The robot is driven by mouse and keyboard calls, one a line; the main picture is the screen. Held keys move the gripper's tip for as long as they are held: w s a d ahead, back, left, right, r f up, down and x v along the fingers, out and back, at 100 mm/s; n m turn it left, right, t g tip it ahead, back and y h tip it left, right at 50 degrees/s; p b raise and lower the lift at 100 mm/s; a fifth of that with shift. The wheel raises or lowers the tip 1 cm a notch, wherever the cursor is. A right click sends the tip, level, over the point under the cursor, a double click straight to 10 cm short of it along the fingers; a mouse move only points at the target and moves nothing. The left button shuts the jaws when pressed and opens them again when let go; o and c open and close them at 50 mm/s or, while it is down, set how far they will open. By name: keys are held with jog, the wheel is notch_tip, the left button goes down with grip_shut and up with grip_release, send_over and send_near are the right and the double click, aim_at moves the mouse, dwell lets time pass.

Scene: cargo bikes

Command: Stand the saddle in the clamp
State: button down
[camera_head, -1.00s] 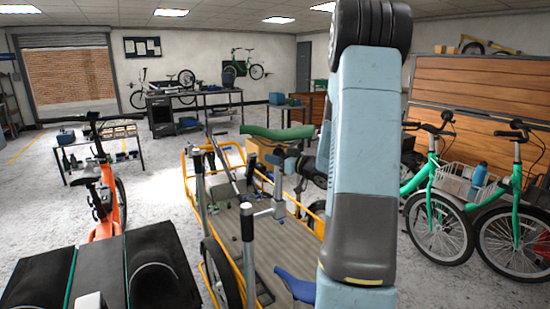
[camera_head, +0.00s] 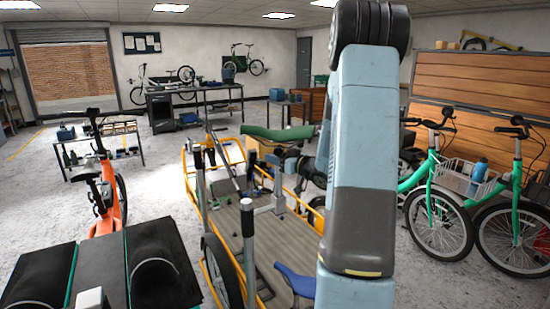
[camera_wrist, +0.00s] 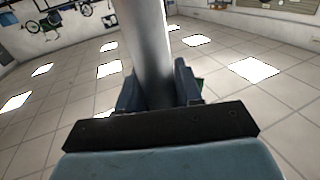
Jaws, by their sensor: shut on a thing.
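My gripper (camera_wrist: 157,88) is shut on a smooth grey metal post (camera_wrist: 147,40), which runs up out of the top of the wrist view. In the head view the gripper is small, dark and partly behind my arm. A long green saddle-like shape (camera_head: 277,133) shows just above that area; I cannot tell if it joins the held post. A blue saddle (camera_head: 295,281) is low by the cargo bike's deck, partly behind my arm.
The yellow-framed cargo bike (camera_head: 268,252) with a slatted deck fills the middle. An orange bike (camera_head: 108,192) stands left and green bikes (camera_head: 430,195) stand right. Workbenches (camera_head: 165,108) stand behind.

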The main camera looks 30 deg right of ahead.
jog(key=shift+f, duration=2.7)
dwell(0.6)
jog(key=c, duration=0.7)
grip_release()
jog(key=shift+o, duration=0.2)
jog(key=shift+s, duration=0.1)
send_near(276, 171)
jog(key=shift+s+d+f, duration=0.25)
jog(key=shift+s+d, duration=0.2)
jog(key=shift+d, duration=0.15)
jog(key=shift+s+d+f, duration=0.25)
jog(key=shift+s+d, duration=0.2)
jog(key=shift+d, duration=0.1)
